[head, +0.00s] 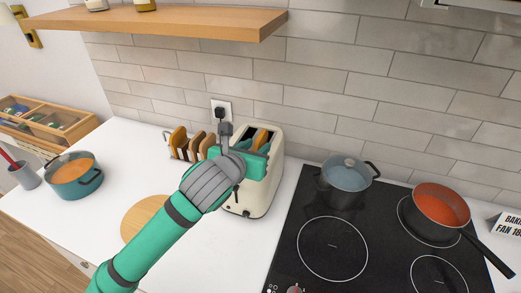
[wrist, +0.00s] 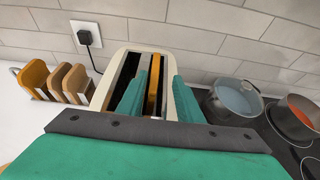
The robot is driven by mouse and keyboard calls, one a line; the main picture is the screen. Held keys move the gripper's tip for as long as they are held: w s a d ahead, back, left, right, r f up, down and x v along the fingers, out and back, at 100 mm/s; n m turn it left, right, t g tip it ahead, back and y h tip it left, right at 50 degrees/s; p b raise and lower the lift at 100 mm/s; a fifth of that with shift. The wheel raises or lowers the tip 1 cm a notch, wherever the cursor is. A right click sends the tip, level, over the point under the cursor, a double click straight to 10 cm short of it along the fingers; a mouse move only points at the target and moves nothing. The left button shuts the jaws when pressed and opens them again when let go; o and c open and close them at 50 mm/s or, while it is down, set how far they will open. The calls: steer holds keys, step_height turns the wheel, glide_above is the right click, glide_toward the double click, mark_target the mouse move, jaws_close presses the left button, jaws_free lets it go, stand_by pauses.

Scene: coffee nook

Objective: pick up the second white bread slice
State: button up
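A cream two-slot toaster (head: 256,197) stands on the white counter against the tiled wall; it also shows in the wrist view (wrist: 186,102). A golden-crusted bread slice (wrist: 154,85) stands upright in its right slot, its top edge showing; it appears in the head view too (head: 261,137). The left slot looks dark and empty. My gripper (wrist: 160,100) is over the toaster, its two teal fingers apart, one on each side of the slice. A gap shows on the right of the slice; contact on the left cannot be told. Which slice is the second white one is unclear.
A rack (head: 172,153) with several bread slices stands left of the toaster. A round wooden board (head: 135,218) lies in front. A teal pot (head: 76,178) is farther left. A grey pot (head: 345,178) and red pan (head: 440,207) are right. A wooden shelf (head: 160,22) hangs above.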

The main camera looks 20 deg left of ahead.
mark_target(256, 145)
steer(key=w, duration=0.1)
steer(key=w+f, duration=0.1)
steer(key=w, duration=0.1)
steer(key=shift+a+f, duration=0.35)
steer(key=shift+a, duration=0.05)
steer(key=shift+w+f, duration=0.25)
steer(key=shift+w, duration=0.45)
steer(key=shift+s+a, duration=0.1)
steer(key=shift+a, duration=0.05)
steer(key=shift+c, duration=0.6)
jaws_close()
steer(key=shift+d, duration=0.2)
steer(key=shift+r, duration=0.1)
step_height(256, 145, up, 18)
